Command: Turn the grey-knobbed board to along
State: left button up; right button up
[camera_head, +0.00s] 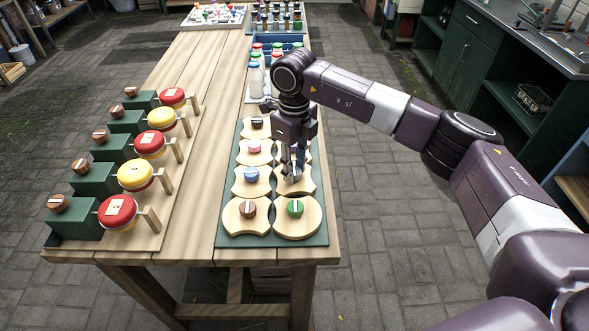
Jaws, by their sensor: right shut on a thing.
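Pale wooden boards with round coloured knobs stand in two columns on a dark green base (222,234) on the wooden table. My right gripper (293,176) points down over the right column, second board from the front, and is shut on its knob. That knob is mostly hidden between the fingers; a little grey seems to show. The board under it, the grey-knobbed board (306,186), is partly covered by the gripper, and its exact turn is hard to tell. My left gripper is not in view.
A green-knobbed board (311,222) lies just in front, and a blue-knobbed board (240,186) to the left. Farther right-column boards are partly hidden by my arm. Red and yellow round-topped pieces (135,175) line the table's left side. Bottles (256,78) stand behind.

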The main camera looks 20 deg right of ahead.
jog(key=shift+w+r+m, duration=0.15)
jog(key=shift+m, duration=0.45)
jog(key=o, duration=1.2)
jog(key=shift+c, duration=0.2)
notch_tip(320, 180, up, 12)
